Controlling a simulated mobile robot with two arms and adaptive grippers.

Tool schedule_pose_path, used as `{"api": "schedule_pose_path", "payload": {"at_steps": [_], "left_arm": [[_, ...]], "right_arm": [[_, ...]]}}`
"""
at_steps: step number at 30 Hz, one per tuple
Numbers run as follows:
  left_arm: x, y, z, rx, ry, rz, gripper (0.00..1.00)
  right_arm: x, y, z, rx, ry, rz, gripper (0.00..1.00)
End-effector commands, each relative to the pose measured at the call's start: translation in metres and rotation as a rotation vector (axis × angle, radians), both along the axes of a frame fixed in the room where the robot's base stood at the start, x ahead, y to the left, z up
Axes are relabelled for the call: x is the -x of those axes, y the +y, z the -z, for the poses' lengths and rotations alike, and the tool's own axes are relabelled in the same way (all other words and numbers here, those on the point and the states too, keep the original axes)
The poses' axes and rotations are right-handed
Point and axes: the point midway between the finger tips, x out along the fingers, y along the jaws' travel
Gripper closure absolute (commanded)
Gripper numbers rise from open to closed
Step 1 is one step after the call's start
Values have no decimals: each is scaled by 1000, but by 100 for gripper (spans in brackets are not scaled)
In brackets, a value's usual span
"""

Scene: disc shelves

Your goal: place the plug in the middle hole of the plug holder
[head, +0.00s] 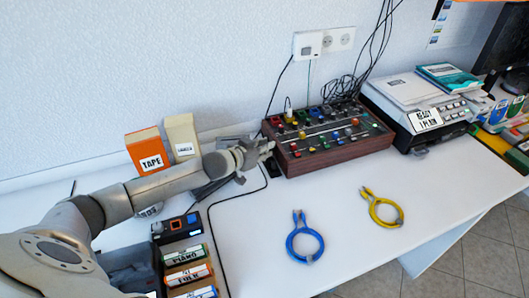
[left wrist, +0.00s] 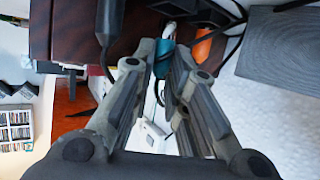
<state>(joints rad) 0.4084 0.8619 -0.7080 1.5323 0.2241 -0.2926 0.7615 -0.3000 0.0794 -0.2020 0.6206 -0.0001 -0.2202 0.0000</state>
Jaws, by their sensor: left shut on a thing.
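My left gripper (head: 262,154) is at the left side of the wooden mixer box in the head view. Its two fingers also show in the left wrist view (left wrist: 164,58), close together with a narrow gap between the tips. A teal piece (left wrist: 162,60) shows between the fingertips; I cannot tell for sure that it is the plug. A black cylindrical plug-like piece with a cable (left wrist: 108,22) hangs left of the fingers, and an orange piece (left wrist: 203,46) is right of them. I cannot clearly make out the plug holder or its middle hole. My right gripper is not in view.
The mixer (head: 325,138) with coloured knobs stands against the wall. A blue cable coil (head: 305,240) and a yellow one (head: 382,208) lie on the white table. Tape boxes (head: 148,150) stand at the left, a printer-like device (head: 415,108) at the right. Black cables run near the gripper.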

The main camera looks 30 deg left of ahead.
Motion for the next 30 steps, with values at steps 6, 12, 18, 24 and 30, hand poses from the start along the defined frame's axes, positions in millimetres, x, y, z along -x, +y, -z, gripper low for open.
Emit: {"api": "schedule_pose_path", "payload": {"at_steps": [6, 12, 18, 24, 30], "left_arm": [[0, -1, 17, 0, 1, 1, 100], [1, -1, 18, 0, 1, 1, 100], [1, -1, 20, 0, 1, 0, 76], [1, -1, 20, 0, 1, 0, 76], [2, -1, 15, -1, 1, 1, 76]], "right_arm": [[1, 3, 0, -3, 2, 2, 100], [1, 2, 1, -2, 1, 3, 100], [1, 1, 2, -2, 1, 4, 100], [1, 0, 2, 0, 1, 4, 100], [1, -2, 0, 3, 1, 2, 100]]}}
